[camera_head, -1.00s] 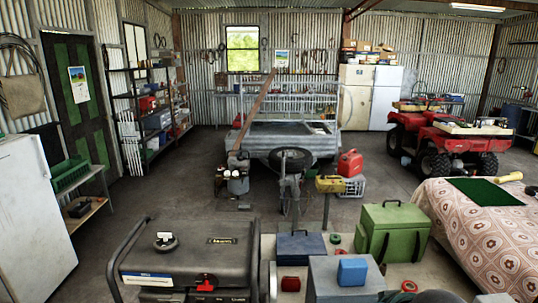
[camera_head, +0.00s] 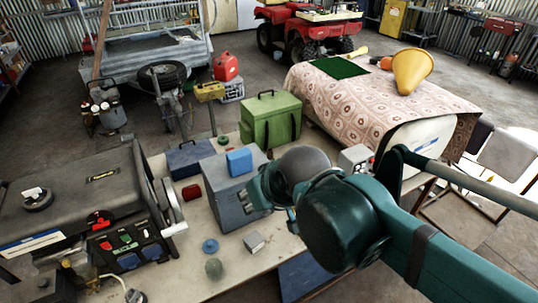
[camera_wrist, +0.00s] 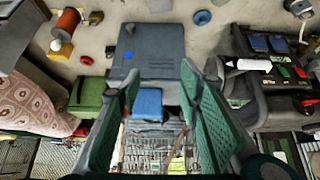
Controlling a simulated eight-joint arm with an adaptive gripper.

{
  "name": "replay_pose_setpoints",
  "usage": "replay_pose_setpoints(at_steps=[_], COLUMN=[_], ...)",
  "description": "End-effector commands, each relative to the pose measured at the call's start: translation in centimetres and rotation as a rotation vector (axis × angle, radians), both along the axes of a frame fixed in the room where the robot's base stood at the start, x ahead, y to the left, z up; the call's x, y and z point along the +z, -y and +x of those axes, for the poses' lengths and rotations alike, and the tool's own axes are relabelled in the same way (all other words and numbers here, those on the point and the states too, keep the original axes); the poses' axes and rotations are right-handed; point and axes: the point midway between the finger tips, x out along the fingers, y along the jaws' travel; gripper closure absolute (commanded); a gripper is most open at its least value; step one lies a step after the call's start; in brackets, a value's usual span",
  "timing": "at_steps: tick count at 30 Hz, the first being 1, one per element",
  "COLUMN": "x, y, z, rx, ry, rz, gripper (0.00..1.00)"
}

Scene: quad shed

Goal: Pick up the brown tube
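A brown-orange tube (camera_wrist: 67,22) stands near the top left of the wrist view, apart from my fingers. It looks like the brown tube, and a small yellowish piece (camera_wrist: 60,47) is next to its lower end. I cannot make out the tube in the head view, where my arm covers part of the bench. My gripper (camera_wrist: 158,88) is open and empty, its two teal fingers spread apart. In the head view, my gripper (camera_head: 258,190) is at the right side of the grey box (camera_head: 225,187); whether it touches cannot be told.

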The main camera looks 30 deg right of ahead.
Motion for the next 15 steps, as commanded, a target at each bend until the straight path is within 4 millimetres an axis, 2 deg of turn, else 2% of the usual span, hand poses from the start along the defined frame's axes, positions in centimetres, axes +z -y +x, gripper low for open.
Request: replay_pose_setpoints(at_steps=[5,15], x=[1.2,5.0], y=[0.0,0.0], z=[0.0,0.0], rx=[0.0,0.0], ry=[0.0,0.0], rz=[0.0,0.0], gripper=[0.64,0.64])
